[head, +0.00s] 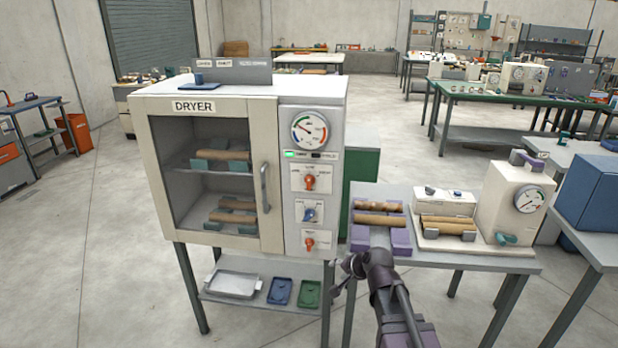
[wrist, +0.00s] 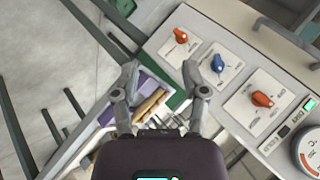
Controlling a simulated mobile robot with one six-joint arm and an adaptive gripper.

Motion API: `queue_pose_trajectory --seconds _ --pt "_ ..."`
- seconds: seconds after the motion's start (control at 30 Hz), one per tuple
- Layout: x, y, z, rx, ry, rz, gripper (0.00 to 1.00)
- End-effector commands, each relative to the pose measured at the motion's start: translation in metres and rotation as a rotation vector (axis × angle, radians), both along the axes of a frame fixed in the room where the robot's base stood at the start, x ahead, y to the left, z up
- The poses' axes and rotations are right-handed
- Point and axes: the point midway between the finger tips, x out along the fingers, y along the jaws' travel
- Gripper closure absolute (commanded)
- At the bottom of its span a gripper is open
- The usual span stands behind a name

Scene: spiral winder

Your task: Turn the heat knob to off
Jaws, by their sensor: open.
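The dryer (head: 245,88) is a white cabinet with a control panel on its right side. The panel has an upper orange knob (head: 310,181), a blue knob (head: 309,214) and a lower orange knob (head: 309,243). The labels are too small to tell surely which is the heat knob. My gripper (head: 350,268) is open and empty, low and right of the panel; its fingers (wrist: 160,70) touch no knob.
A round gauge (head: 310,130) and a green light (head: 290,154) are above the knobs. The dryer door handle (head: 265,187) sticks out at left. A side table (head: 480,262) with purple supports (head: 400,240), brown rolls and a white gauge machine (head: 510,195) stands close at right.

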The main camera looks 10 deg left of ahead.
Motion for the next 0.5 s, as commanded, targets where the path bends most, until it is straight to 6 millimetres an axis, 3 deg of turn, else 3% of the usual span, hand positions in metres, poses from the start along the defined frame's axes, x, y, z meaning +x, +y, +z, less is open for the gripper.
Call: queue_pose_trajectory --seconds 0.03,0.2,0.5 --pt "0.014 0.015 0.011 0.08 -0.024 -0.044 0.43" --pt "0.047 0.056 0.049 0.373 -0.081 -0.213 0.43" --pt "0.093 0.102 0.111 0.923 -0.09 -0.519 0.43"
